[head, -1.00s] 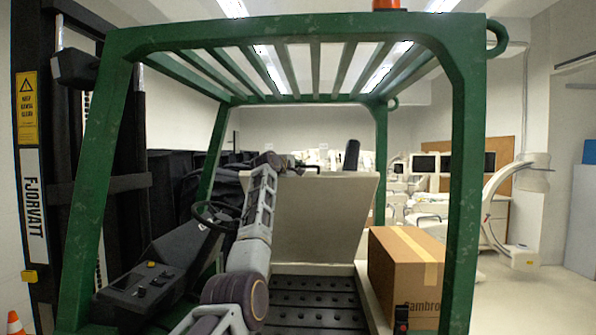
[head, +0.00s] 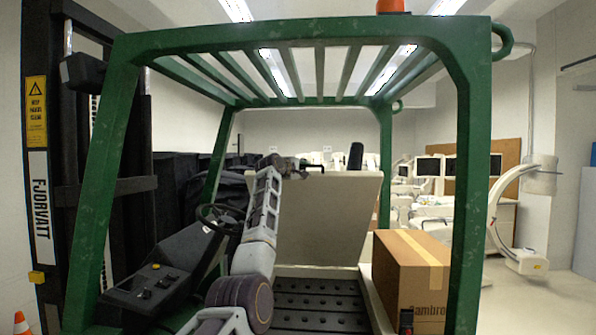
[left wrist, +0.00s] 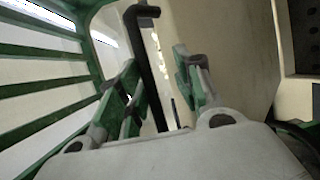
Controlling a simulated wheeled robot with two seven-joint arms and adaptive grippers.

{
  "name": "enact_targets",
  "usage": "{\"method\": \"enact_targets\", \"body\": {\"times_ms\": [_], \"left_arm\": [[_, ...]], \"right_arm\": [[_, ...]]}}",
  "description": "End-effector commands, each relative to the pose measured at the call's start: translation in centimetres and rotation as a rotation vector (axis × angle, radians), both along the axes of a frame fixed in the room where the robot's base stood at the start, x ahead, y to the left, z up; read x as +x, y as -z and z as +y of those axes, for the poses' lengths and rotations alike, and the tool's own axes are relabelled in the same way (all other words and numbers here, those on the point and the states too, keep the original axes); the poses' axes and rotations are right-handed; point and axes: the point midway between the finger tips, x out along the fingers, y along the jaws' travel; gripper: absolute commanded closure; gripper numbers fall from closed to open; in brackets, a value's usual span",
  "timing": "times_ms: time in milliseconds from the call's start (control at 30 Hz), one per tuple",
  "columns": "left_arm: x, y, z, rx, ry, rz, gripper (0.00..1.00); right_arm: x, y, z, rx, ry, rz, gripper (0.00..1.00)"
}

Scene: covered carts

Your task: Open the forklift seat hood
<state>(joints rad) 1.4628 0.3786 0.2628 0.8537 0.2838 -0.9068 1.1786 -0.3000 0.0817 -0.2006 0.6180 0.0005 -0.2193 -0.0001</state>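The forklift seat hood (head: 325,215) is a beige panel standing tilted up behind a black studded floor plate (head: 315,302), under the green cage. A black upright piece (head: 355,156) shows at its top right edge. My left arm reaches in from below, and my left gripper (head: 298,165) is at the hood's top left edge, small and dark there. In the left wrist view, its two green fingers (left wrist: 163,92) stand apart, with a bent black bar (left wrist: 150,50) showing between them. I cannot tell whether they touch the bar. My right gripper is not in view.
The green cage posts (head: 467,200) and roof bars frame the space around my arm. A steering wheel (head: 221,218) and black console (head: 150,285) stand to the left. A cardboard box (head: 412,280) sits to the right of the hood. The mast (head: 48,150) is at far left.

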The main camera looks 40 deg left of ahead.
Motion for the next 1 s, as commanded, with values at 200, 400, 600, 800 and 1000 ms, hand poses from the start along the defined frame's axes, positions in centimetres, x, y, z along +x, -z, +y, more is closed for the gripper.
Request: {"method": "enact_targets", "body": {"times_ms": [200,400,600,800,1000], "left_arm": [[-0.3,0.2,-0.1,0.0,0.0,0.005,0.66],[-1.1,0.2,-0.2,0.0,0.0,0.004,0.66],[-2.2,0.0,-0.4,0.0,0.0,0.002,0.66],[-3.4,-0.2,-0.6,0.001,0.0,0.001,0.66],[-4.7,-0.3,-0.8,0.001,0.0,0.0,0.66]], "right_arm": [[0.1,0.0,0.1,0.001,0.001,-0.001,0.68],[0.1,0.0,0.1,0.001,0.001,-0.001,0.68],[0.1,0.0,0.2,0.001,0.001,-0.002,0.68],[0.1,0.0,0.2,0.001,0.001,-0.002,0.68],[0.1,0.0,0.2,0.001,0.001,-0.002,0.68]]}}
